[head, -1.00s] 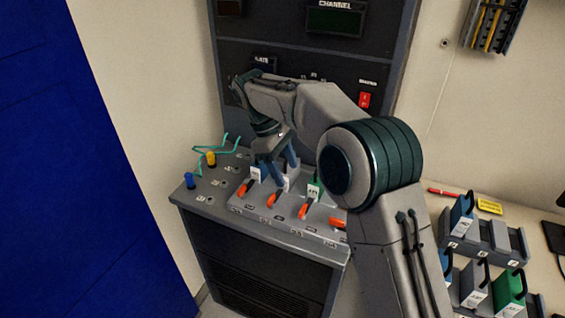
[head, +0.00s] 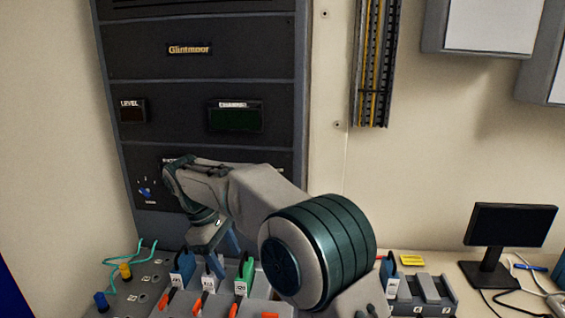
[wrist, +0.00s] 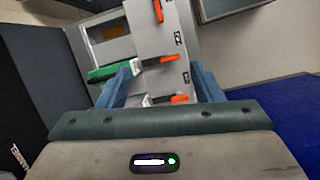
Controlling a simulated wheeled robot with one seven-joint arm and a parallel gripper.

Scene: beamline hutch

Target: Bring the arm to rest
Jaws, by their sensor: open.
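My arm reaches across the head view from the lower right, bent down at the wrist. My gripper (head: 226,243) hangs open and empty over the console at the rack's foot. Just below or behind it stand a blue module (head: 183,266), a grey module (head: 212,280) and a green module (head: 244,275), with orange levers in front. In the wrist view the two blue fingers of my gripper (wrist: 161,88) are spread apart. The green module (wrist: 104,73) and orange levers (wrist: 168,60) lie beyond them. Whether a finger touches a module I cannot tell.
A dark rack (head: 200,75) rises close behind the arm. At right are a holder with modules (head: 430,290) and a monitor (head: 510,226).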

